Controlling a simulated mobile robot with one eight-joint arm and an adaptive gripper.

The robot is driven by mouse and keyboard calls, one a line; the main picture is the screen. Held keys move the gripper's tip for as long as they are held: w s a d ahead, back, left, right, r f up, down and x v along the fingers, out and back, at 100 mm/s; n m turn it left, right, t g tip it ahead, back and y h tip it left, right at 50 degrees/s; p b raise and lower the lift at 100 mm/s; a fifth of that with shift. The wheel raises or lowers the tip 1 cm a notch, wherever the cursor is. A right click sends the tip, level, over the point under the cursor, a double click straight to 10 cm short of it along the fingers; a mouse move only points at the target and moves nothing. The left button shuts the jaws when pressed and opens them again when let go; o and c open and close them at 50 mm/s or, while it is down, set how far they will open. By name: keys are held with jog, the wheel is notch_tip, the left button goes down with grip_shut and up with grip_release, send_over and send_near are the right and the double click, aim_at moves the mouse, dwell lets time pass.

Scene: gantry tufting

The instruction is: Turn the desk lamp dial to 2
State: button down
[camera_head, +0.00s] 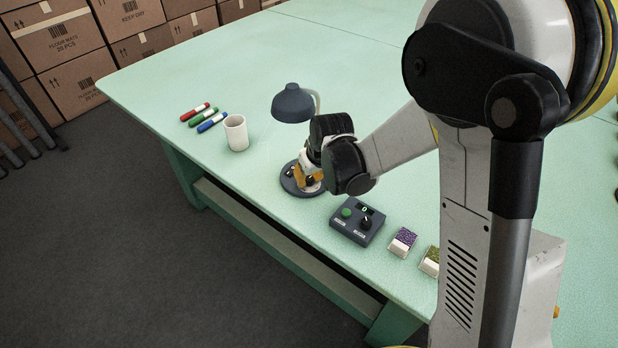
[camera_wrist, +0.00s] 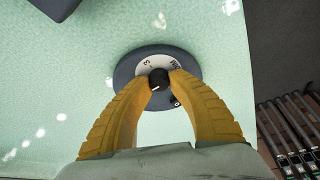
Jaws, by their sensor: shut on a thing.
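The desk lamp has a dark grey shade (camera_head: 292,103) and a round dark base (camera_head: 290,182) on the green table, near its front edge. In the wrist view the base (camera_wrist: 123,75) carries a pale scale with partly hidden marks, a "3" among them. The black dial (camera_wrist: 158,78) is in its middle, with a short white pointer line on the knob's lower side. My gripper (camera_wrist: 160,86) is shut on the dial, one yellow finger on each side. In the head view my gripper (camera_head: 309,178) is over the base and the dial is hard to make out.
The table's far side is clear.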

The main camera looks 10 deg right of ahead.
jog(key=shift+s, duration=0.1)
dwell(0.3)
jog(key=c, duration=1.2)
grip_release()
jog(key=v, duration=1.2)
jog(key=s+d+r+m+t, duration=0.1)
jog(key=s+d+r+m, duration=0.1)
jog(key=s+d, duration=0.3)
jog(key=s+d+r+m+t+h, duration=0.1)
jog(key=s+d+r, duration=0.4)
jog(key=s, duration=0.8)
jog(key=shift+m+t+h, duration=0.3)
jog(key=shift+m+t, duration=0.1)
jog(key=shift+m, duration=0.1)
